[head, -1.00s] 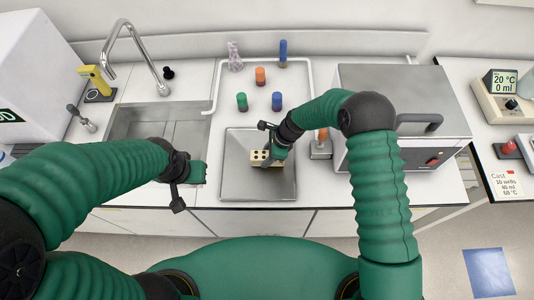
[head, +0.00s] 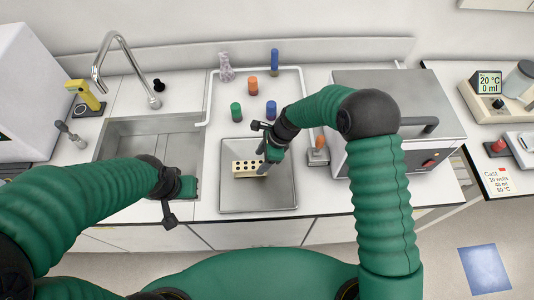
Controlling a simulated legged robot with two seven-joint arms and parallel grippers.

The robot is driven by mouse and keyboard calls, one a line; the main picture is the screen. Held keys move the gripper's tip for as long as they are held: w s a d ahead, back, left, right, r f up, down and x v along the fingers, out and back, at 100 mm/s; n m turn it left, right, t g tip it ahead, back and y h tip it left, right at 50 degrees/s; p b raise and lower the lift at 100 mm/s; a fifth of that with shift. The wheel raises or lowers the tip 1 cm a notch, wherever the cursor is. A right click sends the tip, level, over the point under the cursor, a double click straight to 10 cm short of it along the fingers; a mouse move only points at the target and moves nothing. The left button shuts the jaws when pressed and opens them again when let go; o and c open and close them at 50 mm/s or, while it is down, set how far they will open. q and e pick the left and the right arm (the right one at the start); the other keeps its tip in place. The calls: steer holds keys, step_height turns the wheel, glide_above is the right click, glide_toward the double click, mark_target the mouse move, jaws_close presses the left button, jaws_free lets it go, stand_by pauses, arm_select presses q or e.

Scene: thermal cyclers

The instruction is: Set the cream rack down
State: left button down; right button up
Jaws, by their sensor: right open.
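The cream rack (head: 246,168) sits in the grey metal tray (head: 258,200) on the bench, with dark holes along its visible face. My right gripper (head: 266,163) is open at the rack's right end, and its fingers hide that end. I cannot tell whether a finger touches the rack. My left gripper (head: 182,192) hangs over the front of the sink, away from the rack, and its fingers cannot be made out.
The sink (head: 150,140) lies to the left. A grey boxy machine (head: 400,95) stands close on the right. The front of the tray is clear.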

steer(key=r, duration=0.6)
steer(key=shift+s+d+b, duration=0.1)
steer(key=shift+d+b, duration=0.1)
steer(key=shift+b, duration=0.2)
steer(key=s+d+r+n+h, duration=0.1)
steer(key=s+d+r+n, duration=0.1)
steer(key=d+n, duration=0.15)
steer(key=s+d+r+n+t+h, duration=0.1)
steer(key=s+d+n, duration=0.2)
steer(key=d, duration=0.2)
steer(key=s+d+r+n+h, duration=0.1)
steer(key=s+d+r+n, duration=0.1)
steer(key=d+n, duration=0.15)
steer(key=s+d+r+n+t+h, duration=0.1)
steer(key=s+d+n, duration=0.1)
steer(key=s+n, duration=0.25)
steer(key=s+d+r+n+t+h, duration=0.1)
steer(key=s+d+r+n, duration=0.1)
steer(key=s+n, duration=0.3)
arm_select(q)
step_height(320, 180, down, 8)
steer(key=a+b, duration=0.1)
steer(key=b, duration=0.6)
steer(key=shift+s+f, duration=0.15)
steer(key=shift+f, duration=0.1)
arm_select(e)
step_height(320, 180, down, 8)
steer(key=d+m, duration=0.1)
steer(key=shift+s+d, duration=0.25)
steer(key=shift+d, duration=0.1)
